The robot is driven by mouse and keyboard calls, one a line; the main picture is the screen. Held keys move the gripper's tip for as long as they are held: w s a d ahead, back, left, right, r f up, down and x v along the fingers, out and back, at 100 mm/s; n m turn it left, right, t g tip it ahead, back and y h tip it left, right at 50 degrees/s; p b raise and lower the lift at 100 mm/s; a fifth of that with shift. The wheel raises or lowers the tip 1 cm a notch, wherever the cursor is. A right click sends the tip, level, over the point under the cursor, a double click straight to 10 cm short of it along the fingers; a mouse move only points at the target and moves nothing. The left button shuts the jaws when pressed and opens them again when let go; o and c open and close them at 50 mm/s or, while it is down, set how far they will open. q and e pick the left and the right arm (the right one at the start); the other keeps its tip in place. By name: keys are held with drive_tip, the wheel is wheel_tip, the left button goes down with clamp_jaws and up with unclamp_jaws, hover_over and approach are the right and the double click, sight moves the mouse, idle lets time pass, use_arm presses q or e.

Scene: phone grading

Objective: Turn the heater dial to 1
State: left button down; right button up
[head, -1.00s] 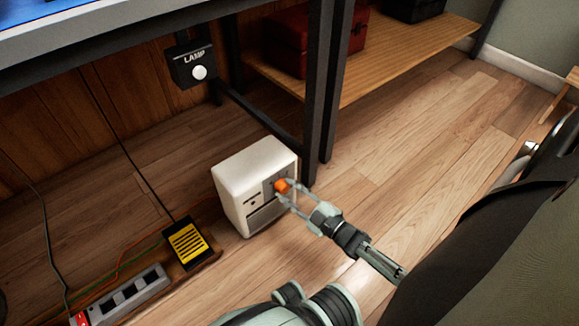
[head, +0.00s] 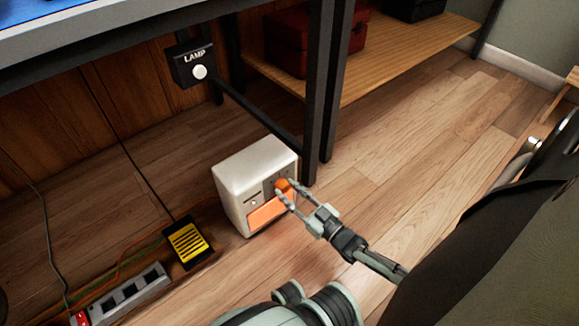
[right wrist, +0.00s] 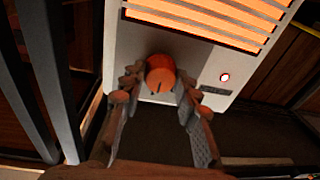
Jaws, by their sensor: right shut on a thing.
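The heater (head: 236,180) is a white box on the floor beside the desk leg. Its front grille glows orange in the head view and in the right wrist view (right wrist: 215,18). A small light shows on its front. The orange heater dial (head: 283,184) is on the upper right of the front. It also shows in the right wrist view (right wrist: 160,73), with a dark pointer mark. My right gripper (head: 286,192) is shut on the dial, one finger on each side. The dial's number markings cannot be read. My left gripper is not in view.
A black desk leg (head: 318,90) stands right behind the heater. A black LAMP switch box (head: 194,66) hangs above. A power strip (head: 125,295) and a yellow-and-black box (head: 188,242) with cables lie left. The floor to the right is clear.

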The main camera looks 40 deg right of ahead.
drive_tip(key=shift+m, duration=0.3)
drive_tip(key=o, duration=1.2)
drive_tip(key=shift+c, duration=0.2)
drive_tip(key=shift+s, duration=0.1)
drive_tip(key=s+d, duration=0.2)
drive_tip(key=s, duration=0.9)
drive_tip(key=shift+s+f, duration=0.3)
drive_tip(key=shift+f, duration=0.15)
